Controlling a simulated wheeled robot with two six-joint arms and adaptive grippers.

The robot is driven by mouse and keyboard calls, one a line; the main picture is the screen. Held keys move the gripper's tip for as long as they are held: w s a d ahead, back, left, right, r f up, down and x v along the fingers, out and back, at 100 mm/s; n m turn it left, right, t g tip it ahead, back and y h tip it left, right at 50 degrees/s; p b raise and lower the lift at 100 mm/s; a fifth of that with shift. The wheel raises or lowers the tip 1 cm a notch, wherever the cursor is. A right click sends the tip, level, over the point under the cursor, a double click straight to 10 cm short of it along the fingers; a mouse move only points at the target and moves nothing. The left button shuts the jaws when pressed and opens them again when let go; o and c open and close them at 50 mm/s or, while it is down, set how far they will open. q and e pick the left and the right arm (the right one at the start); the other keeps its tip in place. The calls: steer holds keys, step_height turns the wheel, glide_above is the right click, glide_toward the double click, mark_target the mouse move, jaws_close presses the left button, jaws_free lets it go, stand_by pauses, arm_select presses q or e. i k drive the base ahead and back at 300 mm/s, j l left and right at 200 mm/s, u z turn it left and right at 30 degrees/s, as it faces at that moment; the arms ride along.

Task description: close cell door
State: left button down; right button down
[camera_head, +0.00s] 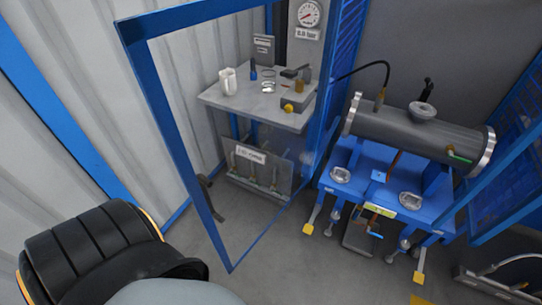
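The cell door (178,140) is a blue frame with a see-through panel. It stands swung open at the left, its near edge slanting down to a low corner near the floor. A dark curved piece (206,192), perhaps its handle, shows by that near edge. The door's blue far post (318,125) meets the cell's blue frame. A black ridged part of my own arm fills the lower left, apart from the door in the picture. Neither of my grippers shows, so I cannot see their fingers.
Behind the door panel is a bench (245,108) with a white mug (228,82) and a gauge (308,13) above. Inside the cell, a grey flanged cylinder (410,132) rests on a blue stand (350,195). Grey floor (290,265) is clear in front.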

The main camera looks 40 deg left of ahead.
mark_target(134, 32)
steer(key=k+j+z, duration=0.1)
steer(key=j, duration=0.25)
steer(key=k+j+z, duration=0.1)
steer(key=j, duration=0.3)
steer(key=k+j+z, duration=0.15)
steer(key=j, duration=0.2)
steer(key=j+z, duration=0.1)
steer(key=j, duration=0.25)
steer(key=k+j+z, duration=0.1)
steer(key=j+z, duration=0.15)
steer(key=j, duration=1.1)
